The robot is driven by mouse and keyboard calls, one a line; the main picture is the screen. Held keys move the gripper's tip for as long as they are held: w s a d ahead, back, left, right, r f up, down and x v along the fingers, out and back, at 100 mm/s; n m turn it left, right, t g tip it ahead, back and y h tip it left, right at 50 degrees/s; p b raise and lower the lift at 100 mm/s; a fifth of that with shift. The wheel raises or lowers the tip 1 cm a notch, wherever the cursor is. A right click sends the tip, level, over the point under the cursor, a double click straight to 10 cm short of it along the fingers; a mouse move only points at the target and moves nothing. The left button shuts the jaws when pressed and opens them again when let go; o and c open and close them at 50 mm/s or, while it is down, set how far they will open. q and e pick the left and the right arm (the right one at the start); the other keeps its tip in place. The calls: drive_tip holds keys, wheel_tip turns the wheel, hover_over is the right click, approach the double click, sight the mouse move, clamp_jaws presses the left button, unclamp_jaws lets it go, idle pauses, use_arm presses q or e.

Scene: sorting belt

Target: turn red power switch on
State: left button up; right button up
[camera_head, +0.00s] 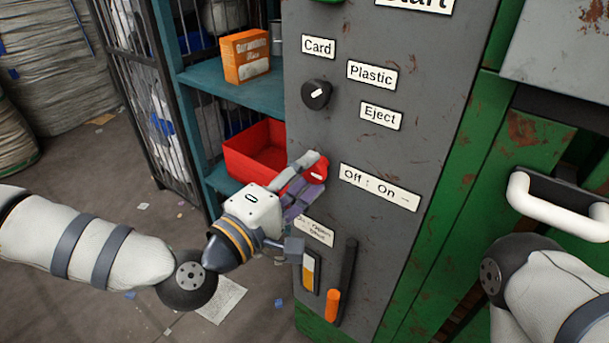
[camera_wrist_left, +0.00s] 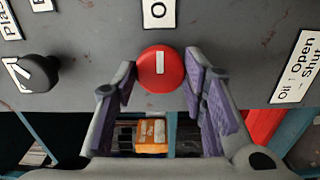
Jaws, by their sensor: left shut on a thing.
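The red power switch (camera_head: 318,173) is a round knob with a white mark on the grey control panel (camera_head: 430,90), just left of the "Off : On" label (camera_head: 379,187). My left gripper (camera_head: 309,176) is shut on the knob, with its fingers at either side of it. In the left wrist view the red knob (camera_wrist_left: 160,69) sits between the purple-padded fingertips, its white mark upright in the picture. Only part of my right arm shows at the right of the head view; its gripper is out of view.
A black knob (camera_head: 316,94) sits above the switch. An orange-tipped lever (camera_head: 333,305) is below it. A teal shelf (camera_head: 225,82) left of the panel holds an orange box (camera_head: 246,56) and a red bin (camera_head: 250,165). A white handle (camera_head: 555,210) projects at right.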

use_arm(q)
drive_tip(key=o, duration=1.2)
drive_tip(key=v, duration=1.2)
